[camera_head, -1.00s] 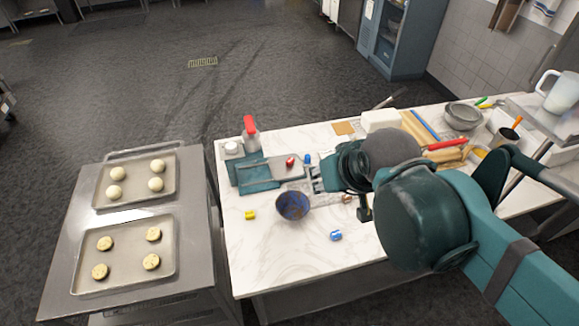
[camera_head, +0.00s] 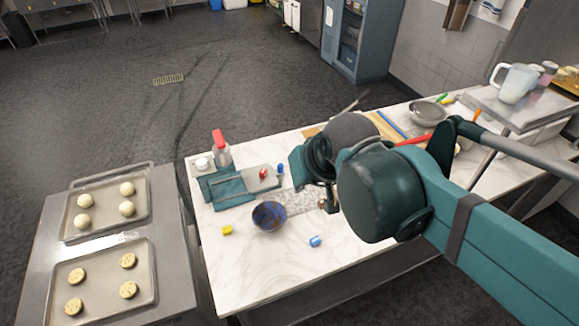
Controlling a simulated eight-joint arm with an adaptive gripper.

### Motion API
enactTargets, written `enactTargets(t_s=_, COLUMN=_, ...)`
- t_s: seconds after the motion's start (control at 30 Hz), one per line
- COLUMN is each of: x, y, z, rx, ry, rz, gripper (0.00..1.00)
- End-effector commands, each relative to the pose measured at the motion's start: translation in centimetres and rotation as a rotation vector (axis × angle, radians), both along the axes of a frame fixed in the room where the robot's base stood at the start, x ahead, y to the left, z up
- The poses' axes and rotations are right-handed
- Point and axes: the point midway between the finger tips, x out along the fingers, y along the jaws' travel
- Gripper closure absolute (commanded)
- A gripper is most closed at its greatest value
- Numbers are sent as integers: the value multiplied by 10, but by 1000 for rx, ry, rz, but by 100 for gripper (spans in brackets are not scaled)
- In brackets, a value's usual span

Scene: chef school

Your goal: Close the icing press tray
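The icing press appears as a low teal device (camera_head: 226,188) at the left end of the marble table. A flat grey tray (camera_head: 248,181) sticks out of it to the right, with a small red item (camera_head: 263,174) on it. A small blue item (camera_head: 280,168) stands by the tray's right end. My gripper (camera_head: 329,198) is right of the tray, apart from it, and mostly hidden behind my teal arm. Its fingers are too small and covered to tell open from shut.
A dark blue bowl (camera_head: 269,216) stands in front of the tray. A yellow piece (camera_head: 227,230) and a blue piece (camera_head: 315,241) lie near it. A red-topped bottle (camera_head: 221,149) stands behind the press. The front of the marble table (camera_head: 250,270) is mostly clear.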

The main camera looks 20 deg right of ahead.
Motion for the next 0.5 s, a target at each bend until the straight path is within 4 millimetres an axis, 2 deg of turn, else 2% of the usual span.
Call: enactTargets(t_s=0.5, x=63, y=-19, z=0, rx=192, ry=114, rz=-275, gripper=100)
